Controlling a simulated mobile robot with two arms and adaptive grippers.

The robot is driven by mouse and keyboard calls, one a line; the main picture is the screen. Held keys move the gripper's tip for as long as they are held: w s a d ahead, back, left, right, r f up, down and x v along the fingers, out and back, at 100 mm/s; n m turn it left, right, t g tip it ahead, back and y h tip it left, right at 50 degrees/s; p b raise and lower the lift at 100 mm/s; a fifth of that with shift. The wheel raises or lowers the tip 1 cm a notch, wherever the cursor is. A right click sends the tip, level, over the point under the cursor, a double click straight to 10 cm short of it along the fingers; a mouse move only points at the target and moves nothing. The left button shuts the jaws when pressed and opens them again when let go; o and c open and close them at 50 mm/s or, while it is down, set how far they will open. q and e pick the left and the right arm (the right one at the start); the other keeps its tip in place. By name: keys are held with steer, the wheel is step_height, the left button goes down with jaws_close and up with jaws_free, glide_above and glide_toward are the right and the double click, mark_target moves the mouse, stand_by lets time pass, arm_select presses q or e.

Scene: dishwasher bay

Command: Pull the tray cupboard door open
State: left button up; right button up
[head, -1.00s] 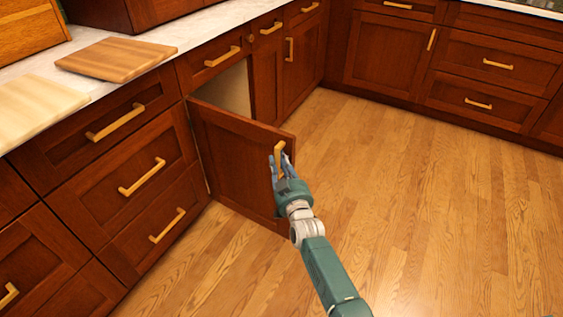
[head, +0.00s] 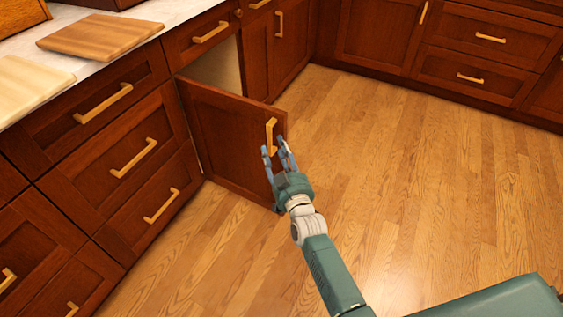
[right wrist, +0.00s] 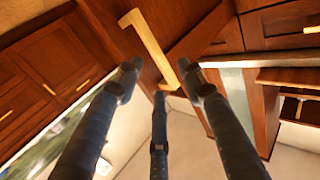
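The tray cupboard door (head: 225,130) is a reddish-brown panel. It stands partly open, swung out from the cabinet, with a pale cupboard interior (head: 226,70) showing behind it. Its brass bar handle (head: 270,134) is near the free edge. My right gripper (head: 276,148) is at the lower part of the handle, fingers spread apart. In the right wrist view the handle (right wrist: 150,45) lies just beyond the spread fingertips (right wrist: 160,82), and nothing is clearly clamped. Whether any finger touches the handle I cannot tell. My left gripper is not in view.
Drawers with brass handles (head: 103,104) line the left, under a pale counter (head: 130,18) bearing a wooden board (head: 100,35). More cabinets (head: 480,50) stand across the back. The wooden floor (head: 420,170) right of the door is open.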

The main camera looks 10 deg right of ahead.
steer(key=s, duration=0.5)
steer(key=shift+s+d+r, duration=0.1)
steer(key=shift+s+d, duration=0.2)
steer(key=shift+s, duration=0.05)
